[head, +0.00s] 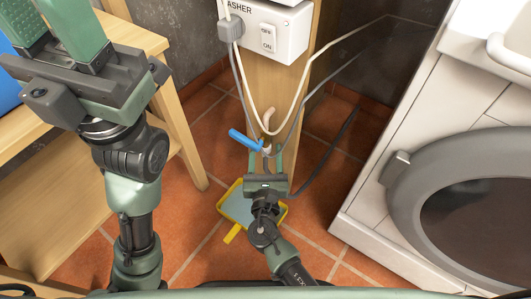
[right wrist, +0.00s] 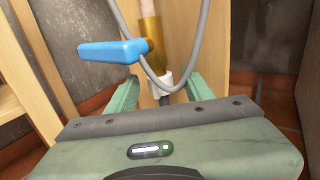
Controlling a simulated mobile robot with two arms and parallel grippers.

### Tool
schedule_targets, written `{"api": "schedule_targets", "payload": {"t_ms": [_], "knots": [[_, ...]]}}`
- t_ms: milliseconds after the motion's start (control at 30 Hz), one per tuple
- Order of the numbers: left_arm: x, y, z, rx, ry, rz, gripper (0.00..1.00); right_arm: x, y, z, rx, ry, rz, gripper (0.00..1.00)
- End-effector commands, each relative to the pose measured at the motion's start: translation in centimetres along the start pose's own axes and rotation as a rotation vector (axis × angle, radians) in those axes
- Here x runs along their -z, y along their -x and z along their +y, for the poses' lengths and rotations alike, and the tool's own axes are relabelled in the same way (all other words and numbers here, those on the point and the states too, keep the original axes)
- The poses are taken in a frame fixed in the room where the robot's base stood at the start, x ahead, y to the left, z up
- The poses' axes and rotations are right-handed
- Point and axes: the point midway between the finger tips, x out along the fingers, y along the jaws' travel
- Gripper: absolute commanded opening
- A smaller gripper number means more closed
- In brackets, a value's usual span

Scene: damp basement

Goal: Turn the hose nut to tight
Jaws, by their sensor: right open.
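The hose nut (right wrist: 163,82) is a small white collar below a brass valve (right wrist: 150,35) with a blue lever (right wrist: 112,50). The lever also shows in the head view (head: 245,140), pointing left. A dark hose end runs down from the nut and goes out of sight behind my gripper body. My right gripper (right wrist: 163,90) is open, with one green finger on each side of the nut; I cannot tell whether either touches it. In the head view the right gripper (head: 265,158) is below the valve. My left gripper (head: 48,15) is open and empty, high at the left.
A wooden post carries the white washer switch box (head: 270,30); cables and a grey hose loop hang before the valve. A yellow-rimmed tray (head: 228,208) lies on the tile floor. A wooden table (head: 55,200) stands left, a washing machine (head: 400,200) right.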

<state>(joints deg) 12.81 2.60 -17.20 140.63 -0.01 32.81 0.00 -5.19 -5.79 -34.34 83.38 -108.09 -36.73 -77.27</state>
Motion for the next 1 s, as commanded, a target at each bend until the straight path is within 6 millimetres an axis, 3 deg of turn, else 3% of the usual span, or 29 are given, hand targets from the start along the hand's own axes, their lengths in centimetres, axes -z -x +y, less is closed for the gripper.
{"api": "schedule_targets", "payload": {"t_ms": [67,267,667,1000], "knots": [[0.0,0.0,0.0,0.0,0.0,0.0,0.36,0.0,0.0,0.0,0.0,0.0,0.0,0.52],[0.0,0.0,0.0,0.0,0.0,0.0,0.36,0.0,0.0,0.0,0.0,-0.001,0.0,0.0],[0.1,-0.3,-0.1,0.003,0.001,0.002,0.36,-0.1,0.1,-0.3,-0.067,0.003,0.0,0.0],[-0.5,1.2,-0.1,0.014,0.004,-0.035,0.36,0.3,-0.1,-0.9,-0.313,0.007,-0.002,0.0]]}}
